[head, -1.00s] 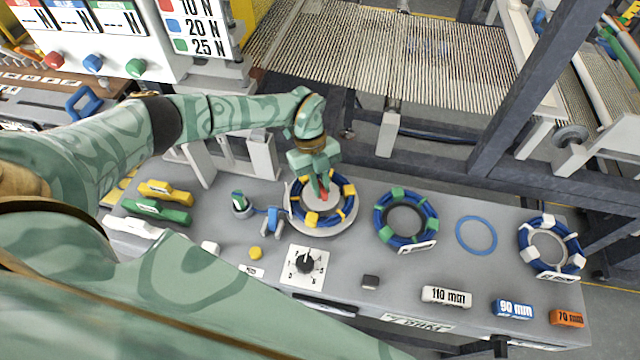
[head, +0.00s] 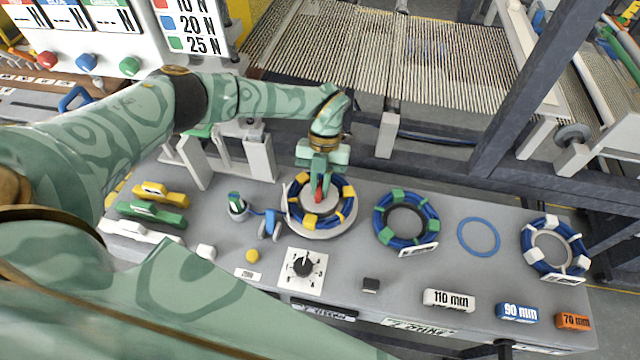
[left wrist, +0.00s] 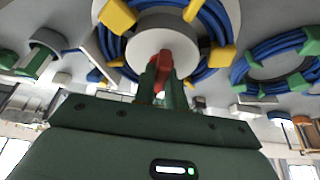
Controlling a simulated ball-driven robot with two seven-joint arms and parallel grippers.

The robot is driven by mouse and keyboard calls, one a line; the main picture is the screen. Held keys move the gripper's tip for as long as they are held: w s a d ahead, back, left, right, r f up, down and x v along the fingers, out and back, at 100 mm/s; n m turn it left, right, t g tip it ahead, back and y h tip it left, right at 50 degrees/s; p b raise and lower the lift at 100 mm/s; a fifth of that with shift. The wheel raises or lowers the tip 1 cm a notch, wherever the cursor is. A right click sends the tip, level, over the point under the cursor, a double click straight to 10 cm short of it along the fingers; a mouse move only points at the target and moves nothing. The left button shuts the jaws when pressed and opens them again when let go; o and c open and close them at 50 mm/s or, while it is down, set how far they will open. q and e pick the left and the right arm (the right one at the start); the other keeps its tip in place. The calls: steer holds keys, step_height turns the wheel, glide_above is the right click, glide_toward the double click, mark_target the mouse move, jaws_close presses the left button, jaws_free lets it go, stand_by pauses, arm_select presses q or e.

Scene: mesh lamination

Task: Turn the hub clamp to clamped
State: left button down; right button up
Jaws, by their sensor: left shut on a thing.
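The hub clamp is a small red handle (head: 320,191) at the middle of a pale round hub (head: 313,204). A blue ring with yellow blocks (head: 336,218) lies around the hub. My left gripper (head: 320,184) is above the hub, pointing down, and is shut on the red handle. In the left wrist view the red handle (left wrist: 163,65) stands between the green fingers (left wrist: 160,82), in front of the pale hub disc (left wrist: 152,45). The fingers hide part of the handle. My right gripper is not in view.
A dial (head: 303,264) is in front of the hub. A blue ring with green blocks (head: 381,230) and one with white blocks (head: 527,255) lie to the right, with a thin blue ring (head: 462,240) between. A green-topped cup (head: 238,205) stands to the left.

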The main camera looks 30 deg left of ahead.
arm_select(q)
steer(key=shift+w, duration=0.1)
stand_by(0.4)
steer(key=c, duration=1.4)
jaws_free()
steer(key=shift+c, duration=0.2)
steer(key=shift+r, duration=0.1)
steer(key=v, duration=1.6)
